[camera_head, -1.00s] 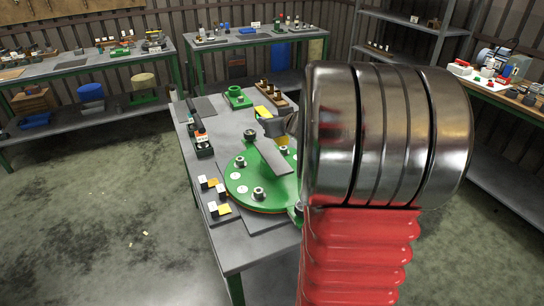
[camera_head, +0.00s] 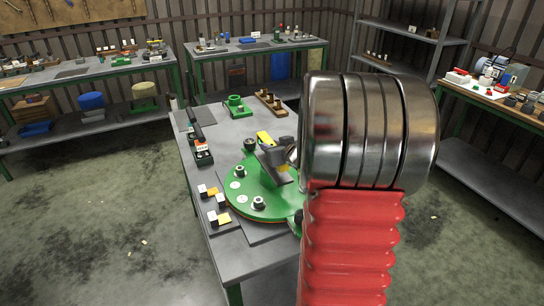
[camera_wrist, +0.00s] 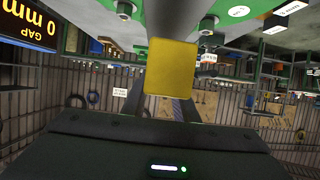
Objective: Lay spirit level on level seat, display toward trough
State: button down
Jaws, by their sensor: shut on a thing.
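My gripper (camera_head: 276,151) is over the round green plate (camera_head: 240,205) on the near table. It is shut on a yellow block, taken to be the spirit level (camera_head: 264,137). In the wrist view the yellow block (camera_wrist: 172,68) sits between the dark fingers. Its display face cannot be made out. A grey bar (camera_wrist: 172,18), possibly the trough, shows just beyond it. In the head view part of a grey bar (camera_head: 275,176) shows below the gripper. The level seat cannot be made out, and my arm hides the plate's right side.
Black-and-white blocks with yellow parts (camera_head: 217,217) lie at the plate's left. A green fixture (camera_head: 236,106) and a wooden rack with pegs (camera_head: 271,101) stand at the table's back. A "GAP 0 mm" screen (camera_wrist: 25,27) shows upside down in the wrist view.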

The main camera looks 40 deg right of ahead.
jog(key=shift+f, duration=1.8)
jog(key=c, duration=1.4)
grip_release()
jog(key=shift+f, duration=0.1)
jog(key=shift+s+a+r, duration=0.15)
jog(key=shift+s+r, duration=0.25)
jog(key=shift+s, duration=0.2)
jog(key=v, duration=1)
jog(key=shift+s+a, duration=0.2)
jog(key=shift+s, duration=0.15)
